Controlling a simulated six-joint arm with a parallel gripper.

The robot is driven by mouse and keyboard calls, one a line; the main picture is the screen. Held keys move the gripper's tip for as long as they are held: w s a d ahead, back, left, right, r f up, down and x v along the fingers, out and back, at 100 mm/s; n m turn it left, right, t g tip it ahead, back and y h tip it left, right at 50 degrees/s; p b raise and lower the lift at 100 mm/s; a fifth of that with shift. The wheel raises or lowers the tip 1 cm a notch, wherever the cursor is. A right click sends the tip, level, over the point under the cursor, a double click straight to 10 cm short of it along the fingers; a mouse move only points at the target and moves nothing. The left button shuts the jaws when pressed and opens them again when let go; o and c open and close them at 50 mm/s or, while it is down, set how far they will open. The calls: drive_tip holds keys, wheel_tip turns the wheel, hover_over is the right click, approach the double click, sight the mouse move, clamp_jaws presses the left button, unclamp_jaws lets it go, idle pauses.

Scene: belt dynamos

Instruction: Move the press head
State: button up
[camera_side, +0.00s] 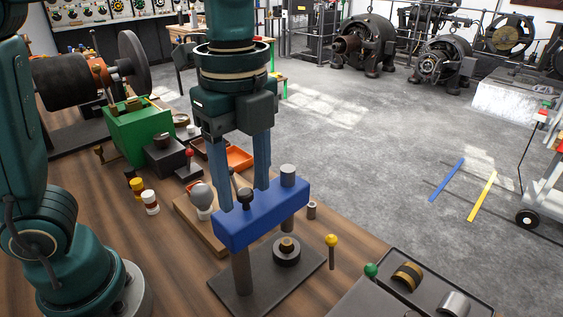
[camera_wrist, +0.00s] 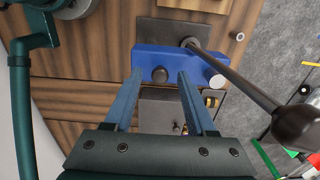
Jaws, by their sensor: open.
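In the wrist view, the blue block (camera_wrist: 182,63) lies ahead of the fingers. My gripper (camera_side: 243,196) is open and empty, its fingers pointing down to the block. In the wrist view, my gripper (camera_wrist: 160,75) has the knob (camera_wrist: 160,76) between its fingertips. Contact cannot be told.
A ring with a stub (camera_side: 287,250) sits on the base plate. A yellow-topped pin (camera_side: 331,241) and a tray of parts (camera_side: 430,285) stand to the right. A dark ball-ended rod (camera_wrist: 250,85) crosses the wrist view's right. A green box (camera_side: 138,130) stands back left.

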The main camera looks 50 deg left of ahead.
clamp_jaws()
idle(1.4)
